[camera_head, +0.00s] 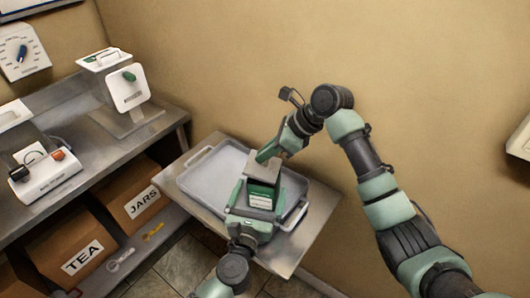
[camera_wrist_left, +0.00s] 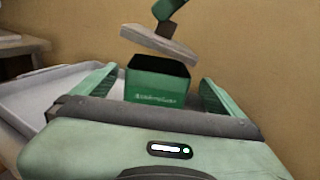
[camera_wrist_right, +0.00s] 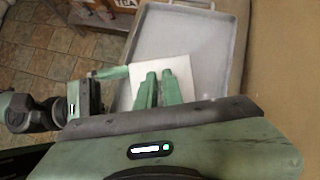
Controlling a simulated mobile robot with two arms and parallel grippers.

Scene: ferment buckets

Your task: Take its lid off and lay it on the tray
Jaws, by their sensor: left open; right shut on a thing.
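A dark green, square bucket (camera_head: 262,190) is open at the top; it also shows in the left wrist view (camera_wrist_left: 157,84). Its pale grey lid (camera_head: 262,172) hangs tilted just above the bucket, apart from it in the left wrist view (camera_wrist_left: 160,44). My right gripper (camera_head: 266,154) is shut on the lid, whose pale square top shows in the right wrist view (camera_wrist_right: 180,72). My left gripper (camera_head: 256,208) is open, with one finger on each side of the bucket. The grey tray (camera_head: 198,157) lies beneath and behind the bucket; its far left part is bare.
A steel side table (camera_head: 318,215) carries the tray, with the wall close behind. At left, a bench (camera_head: 78,112) holds a white scale-like device (camera_head: 45,172) and other white equipment (camera_head: 128,88). Boxes marked JARS (camera_head: 140,200) and TEA (camera_head: 80,250) stand below.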

